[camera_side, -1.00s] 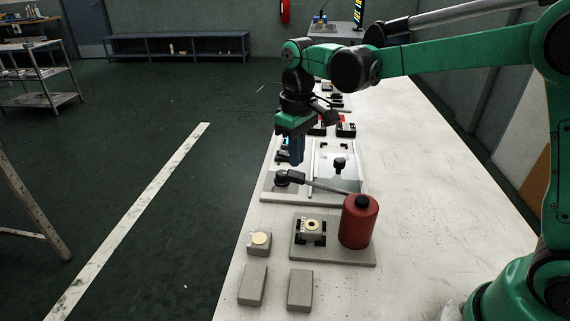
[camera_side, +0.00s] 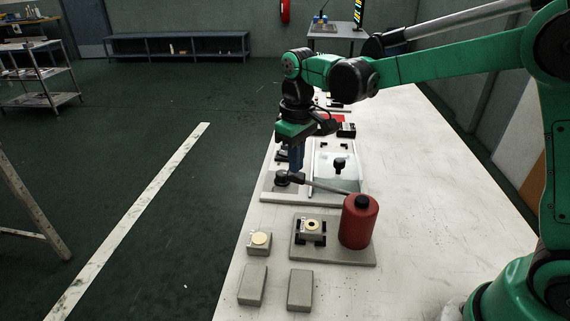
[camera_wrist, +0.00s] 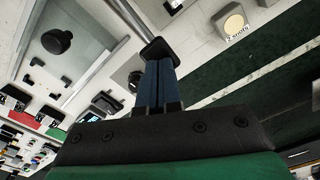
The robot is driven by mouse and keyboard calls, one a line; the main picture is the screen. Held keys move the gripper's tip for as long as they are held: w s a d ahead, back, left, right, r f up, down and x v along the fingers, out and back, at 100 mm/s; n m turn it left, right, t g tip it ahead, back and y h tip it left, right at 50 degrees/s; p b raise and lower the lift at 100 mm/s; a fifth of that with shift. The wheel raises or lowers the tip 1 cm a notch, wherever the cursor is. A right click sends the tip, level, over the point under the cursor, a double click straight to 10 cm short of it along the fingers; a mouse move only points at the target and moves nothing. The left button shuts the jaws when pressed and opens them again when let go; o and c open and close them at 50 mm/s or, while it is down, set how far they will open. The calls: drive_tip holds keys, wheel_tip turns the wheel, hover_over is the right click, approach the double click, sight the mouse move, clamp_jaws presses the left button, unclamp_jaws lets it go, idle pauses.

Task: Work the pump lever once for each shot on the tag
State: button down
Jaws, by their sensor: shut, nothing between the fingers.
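The red pump bottle (camera_side: 360,224) with a black cap stands on a grey base plate (camera_side: 345,256). Its grey lever (camera_side: 328,187) reaches out to the left and ends in a black pad, which also shows in the wrist view (camera_wrist: 158,48). My gripper (camera_side: 297,171) is shut and empty, pointing down at the pad. In the wrist view its blue fingers (camera_wrist: 158,66) overlap the pad; I cannot tell if they touch. A grey block with a cream disc (camera_side: 260,239) stands left of the plate. In the wrist view its tag (camera_wrist: 237,32) reads "2 shots".
A grey block with a ringed top (camera_side: 312,228) sits in a black holder on the base plate. Two plain grey blocks (camera_side: 252,285) (camera_side: 300,289) lie in front. A glass-covered panel with a black knob (camera_side: 340,163) lies behind the lever. The right side of the table is clear.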

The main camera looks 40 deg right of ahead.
sight(296, 176)
drive_tip(key=shift+f, duration=2.45)
drive_tip(key=shift+r, duration=4.2)
wheel_tip(296, 176, up, 4)
drive_tip(key=shift+f, duration=3.05)
drive_tip(key=shift+f, duration=0.1)
